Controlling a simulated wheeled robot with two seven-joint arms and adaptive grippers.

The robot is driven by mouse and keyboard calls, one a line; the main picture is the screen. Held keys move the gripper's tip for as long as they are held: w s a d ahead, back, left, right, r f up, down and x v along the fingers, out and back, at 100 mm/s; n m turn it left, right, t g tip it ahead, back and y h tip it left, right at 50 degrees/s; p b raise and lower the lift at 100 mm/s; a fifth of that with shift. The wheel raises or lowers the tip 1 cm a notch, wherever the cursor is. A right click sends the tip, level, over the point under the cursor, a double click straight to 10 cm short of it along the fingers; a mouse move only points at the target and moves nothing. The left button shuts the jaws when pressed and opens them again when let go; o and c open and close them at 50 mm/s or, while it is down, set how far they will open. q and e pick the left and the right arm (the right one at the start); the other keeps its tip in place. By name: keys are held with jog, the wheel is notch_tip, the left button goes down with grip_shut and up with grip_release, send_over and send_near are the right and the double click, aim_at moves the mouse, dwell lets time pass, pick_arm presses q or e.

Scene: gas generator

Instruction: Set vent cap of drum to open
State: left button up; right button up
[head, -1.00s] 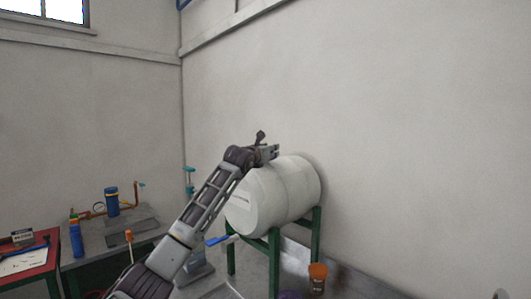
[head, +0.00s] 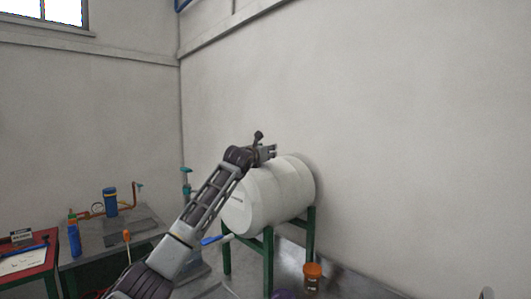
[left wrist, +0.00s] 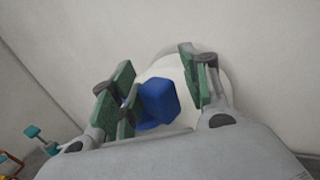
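The white drum (head: 285,195) lies on its side on a green stand against the wall. A blue cap (left wrist: 158,102) shows on the white drum (left wrist: 172,68) in the left wrist view, between my green-padded fingers. It is close to the left-hand fingers, with a gap to the right-hand finger. Whether any finger touches it I cannot tell. My left gripper (left wrist: 160,80) is open around the cap. In the head view my left gripper (head: 272,151) is at the drum's top left, and the cap is hidden there. My right gripper is not in view.
The green stand (head: 268,262) carries the drum. A blue-handled lever (head: 215,240) sticks out below the drum's front. An orange-lidded jar (head: 312,277) stands right of the stand. A metal bench (head: 115,240) with a blue bottle (head: 74,240) is at the left. The wall is close behind.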

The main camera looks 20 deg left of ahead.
pick_arm(q)
jog(key=shift+a+f, duration=0.1)
jog(key=shift+a, duration=0.1)
jog(key=shift+s, duration=0.15)
jog(key=s, duration=1.1)
jog(key=shift+s, duration=0.35)
dwell(0.4)
jog(key=shift+d, duration=0.15)
dwell(0.5)
